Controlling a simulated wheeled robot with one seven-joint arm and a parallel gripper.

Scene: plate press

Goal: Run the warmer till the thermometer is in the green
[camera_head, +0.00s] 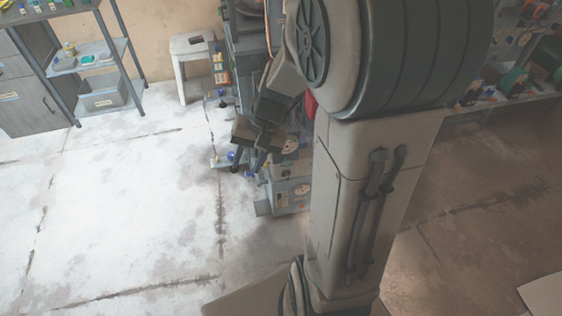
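A small grey machine (287,196) stands in the middle of the view, partly hidden behind my arm. One round pale dial (302,190) shows on its front and another round pale face (291,146) shows above it. Both are too small to read, and I cannot tell which is the thermometer. No green zone or warmer switch can be made out. My gripper (248,164) hangs just left of the machine, pointing down. Its two dark fingers look apart, with nothing visible held between them. I cannot tell whether it touches anything.
A shelf unit (95,57) with bins and bottles stands at the upper left, beside a white stool (188,46). A cluttered rack rises behind my gripper. Loaded shelves (487,98) stand at the upper right. The pale floor (120,210) at the left is clear.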

